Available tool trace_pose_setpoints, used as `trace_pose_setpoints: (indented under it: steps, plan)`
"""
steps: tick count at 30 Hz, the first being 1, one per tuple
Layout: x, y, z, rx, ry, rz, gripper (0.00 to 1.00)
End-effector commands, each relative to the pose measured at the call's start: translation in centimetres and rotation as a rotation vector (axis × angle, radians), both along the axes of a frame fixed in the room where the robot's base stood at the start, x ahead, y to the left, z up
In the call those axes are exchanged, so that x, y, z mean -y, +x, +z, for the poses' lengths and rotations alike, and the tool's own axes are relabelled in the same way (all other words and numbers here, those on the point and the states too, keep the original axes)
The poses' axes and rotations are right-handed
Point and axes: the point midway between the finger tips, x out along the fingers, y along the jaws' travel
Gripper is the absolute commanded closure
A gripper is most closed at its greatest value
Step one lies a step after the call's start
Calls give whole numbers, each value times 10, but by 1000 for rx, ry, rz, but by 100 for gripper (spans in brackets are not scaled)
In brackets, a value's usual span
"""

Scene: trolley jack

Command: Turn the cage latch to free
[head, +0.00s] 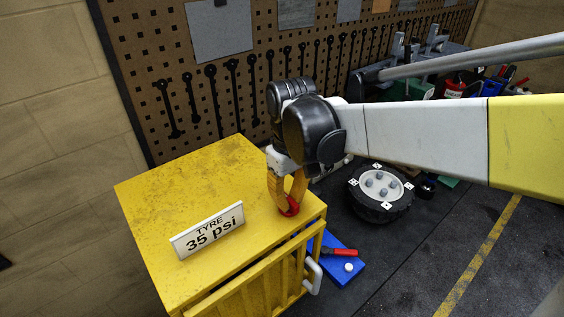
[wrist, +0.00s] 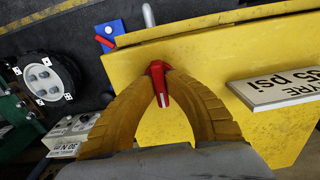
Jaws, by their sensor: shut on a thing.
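The yellow cage (head: 150,205) stands at the left, with its barred door (head: 255,290) on the front side. The red latch (head: 290,207) is on the cage top near the right front corner. My gripper (head: 284,200) points down from above and is shut on the latch. In the wrist view the gripper's yellow fingers (wrist: 160,85) close around the red latch (wrist: 159,84), which carries a white mark on one end. The fingers hide part of the latch and its mounting. A grey door handle (head: 313,275) shows at the cage's right side and also in the wrist view (wrist: 148,15).
A white sign reading "TYRE 35 psi" (head: 207,232) stands on the cage top, left of my gripper. A blue tray (head: 345,268) with a red-handled tool lies on the floor beside the cage. A wheel (head: 380,190) lies behind. The pegboard wall (head: 150,60) is behind the cage.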

Motion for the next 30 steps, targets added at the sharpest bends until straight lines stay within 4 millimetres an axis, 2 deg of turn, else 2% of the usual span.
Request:
trace_pose_setpoints:
  steps: [17,18,20,30]
  plan:
    - [0,0,0,0,0,36,100]
    - [0,0,0,0,0,36,84]
    - [0,0,0,0,0,36,66]
    - [0,0,2,0,0,35,64]
